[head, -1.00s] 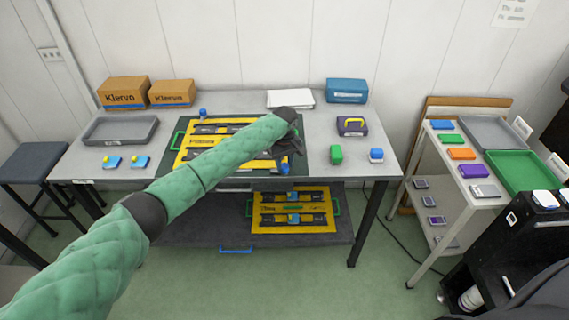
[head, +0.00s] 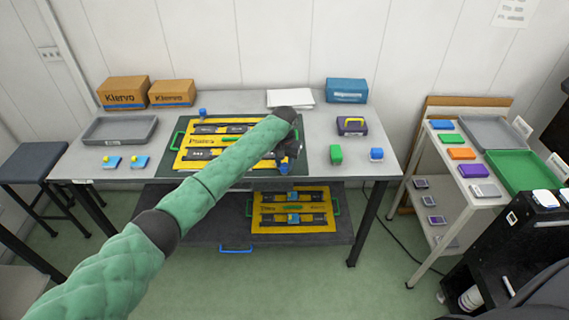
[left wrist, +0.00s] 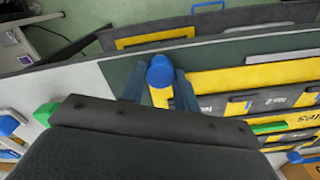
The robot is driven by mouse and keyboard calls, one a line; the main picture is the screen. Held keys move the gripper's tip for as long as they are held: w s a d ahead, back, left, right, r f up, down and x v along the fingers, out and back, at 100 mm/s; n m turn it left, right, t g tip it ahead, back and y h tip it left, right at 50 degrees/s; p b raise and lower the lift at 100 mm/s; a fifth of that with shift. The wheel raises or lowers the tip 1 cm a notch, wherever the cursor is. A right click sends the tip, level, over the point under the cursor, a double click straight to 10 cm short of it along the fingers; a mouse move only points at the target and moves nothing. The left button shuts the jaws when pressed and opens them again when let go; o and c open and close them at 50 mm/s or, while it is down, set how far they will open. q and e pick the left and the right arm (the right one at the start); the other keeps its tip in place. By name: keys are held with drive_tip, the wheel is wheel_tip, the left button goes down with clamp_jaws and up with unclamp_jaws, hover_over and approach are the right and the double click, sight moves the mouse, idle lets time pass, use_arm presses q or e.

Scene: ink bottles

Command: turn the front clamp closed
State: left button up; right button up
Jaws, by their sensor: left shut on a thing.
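The front clamp (head: 284,169) shows as a blue part at the near right corner of the yellow plate fixture (head: 180,158) on the table. In the left wrist view its round blue knob (left wrist: 160,72) stands between my two fingers. My left gripper (head: 287,157) is shut on this knob, and the dark gripper body hides part of the clamp in the head view. The rear clamp (head: 203,113), also blue, stands at the far edge of the fixture. I cannot read the clamp's exact angle. My right gripper is not in view.
A grey tray (head: 121,129) and two small blue pieces with yellow tops lie left. A second yellow fixture (head: 293,209) is on the shelf below. A cart (head: 484,200) stands at right.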

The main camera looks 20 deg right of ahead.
use_arm(q)
drive_tip(key=m, duration=0.6)
drive_tip(key=shift+m+b, duration=0.3)
drive_tip(key=shift+m, duration=0.6)
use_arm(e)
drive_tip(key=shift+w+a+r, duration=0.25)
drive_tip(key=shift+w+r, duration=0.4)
use_arm(q)
drive_tip(key=shift+r, duration=0.1)
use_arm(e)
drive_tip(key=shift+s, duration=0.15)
use_arm(q)
drive_tip(key=shift+m, duration=0.3)
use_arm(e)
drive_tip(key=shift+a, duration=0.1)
use_arm(q)
drive_tip(key=o, duration=1)
drive_tip(key=shift+c, duration=0.2)
